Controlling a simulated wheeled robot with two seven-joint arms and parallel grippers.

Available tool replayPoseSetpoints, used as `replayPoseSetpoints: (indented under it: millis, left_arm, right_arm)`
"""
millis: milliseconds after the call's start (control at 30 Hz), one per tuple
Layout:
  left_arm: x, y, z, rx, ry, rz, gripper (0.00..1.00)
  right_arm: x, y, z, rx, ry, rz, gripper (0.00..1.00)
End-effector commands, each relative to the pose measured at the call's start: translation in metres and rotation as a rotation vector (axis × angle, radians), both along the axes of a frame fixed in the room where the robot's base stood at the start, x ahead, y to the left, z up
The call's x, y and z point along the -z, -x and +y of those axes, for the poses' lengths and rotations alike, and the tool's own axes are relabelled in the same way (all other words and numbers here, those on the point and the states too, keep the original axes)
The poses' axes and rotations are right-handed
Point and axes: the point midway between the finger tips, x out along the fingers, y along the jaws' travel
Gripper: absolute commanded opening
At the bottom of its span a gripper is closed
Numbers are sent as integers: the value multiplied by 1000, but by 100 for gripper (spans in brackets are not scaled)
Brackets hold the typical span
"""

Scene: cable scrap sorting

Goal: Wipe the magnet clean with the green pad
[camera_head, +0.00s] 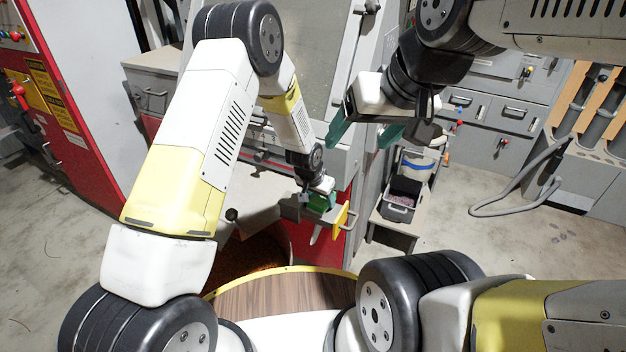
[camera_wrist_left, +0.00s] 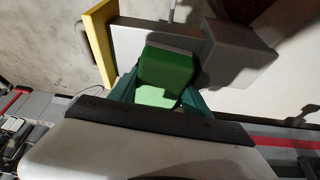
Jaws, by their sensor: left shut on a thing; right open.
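My left gripper (camera_head: 318,192) is shut on the green pad (camera_head: 321,203). In the left wrist view the pad (camera_wrist_left: 163,78) is a green block between the two teal fingers of that gripper (camera_wrist_left: 158,97). The pad is in front of a grey block with a yellow plate at one end, which looks like the magnet (camera_head: 290,207); the block also shows in the left wrist view (camera_wrist_left: 240,58). The pad covers part of the block, and I cannot tell whether they touch. My right gripper (camera_head: 365,135) is open and empty, higher up and to the right, its teal fingers apart.
The yellow plate (camera_head: 341,219) stands at the right end of the grey block. A grey and red machine (camera_head: 335,165) rises behind it. A dark bin (camera_head: 401,200) stands on a low stand to the right. Open concrete floor (camera_head: 470,240) lies at the right.

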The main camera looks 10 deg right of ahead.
Motion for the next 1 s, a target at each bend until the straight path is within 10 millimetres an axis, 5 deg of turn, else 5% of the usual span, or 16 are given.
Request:
replayPoseSetpoints:
  millis: [333,767,1000]
  left_arm:
    - [-1,17,-21,8,-1,4,0]
    - [2,40,-6,11,-1,7,0]
    - [3,32,0,9,-3,8,0]
  right_arm:
    - [0,0,0,0,0,0,78]
    - [0,0,0,0,0,0,78]
    - [0,0,0,0,0,0,78]
